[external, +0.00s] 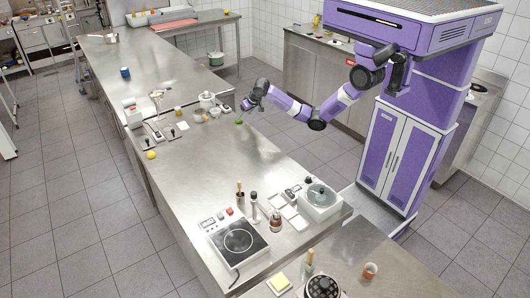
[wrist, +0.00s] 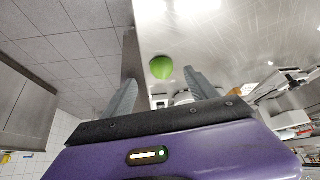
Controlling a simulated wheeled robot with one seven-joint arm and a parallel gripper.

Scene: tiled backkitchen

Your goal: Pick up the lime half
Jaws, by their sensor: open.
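The lime half (external: 239,122) is a small green piece on the steel counter near its right edge in the external view. In the wrist view the lime half (wrist: 161,68) shows as a rounded green shape on the shiny counter, just beyond the fingertips and between their directions. My gripper (external: 246,104) is close beside the lime half, at the end of the purple arm. In the wrist view my gripper (wrist: 162,82) has its two grey fingers spread apart with nothing between them. The lime half appears apart from both fingers.
The long steel counter (external: 215,165) is mostly clear around the lime half. A white pot (external: 207,100) and small items stand just left of my gripper. A yellow fruit (external: 151,155) lies at the left edge. A hot plate (external: 238,243) and a white appliance (external: 320,204) stand nearer the camera.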

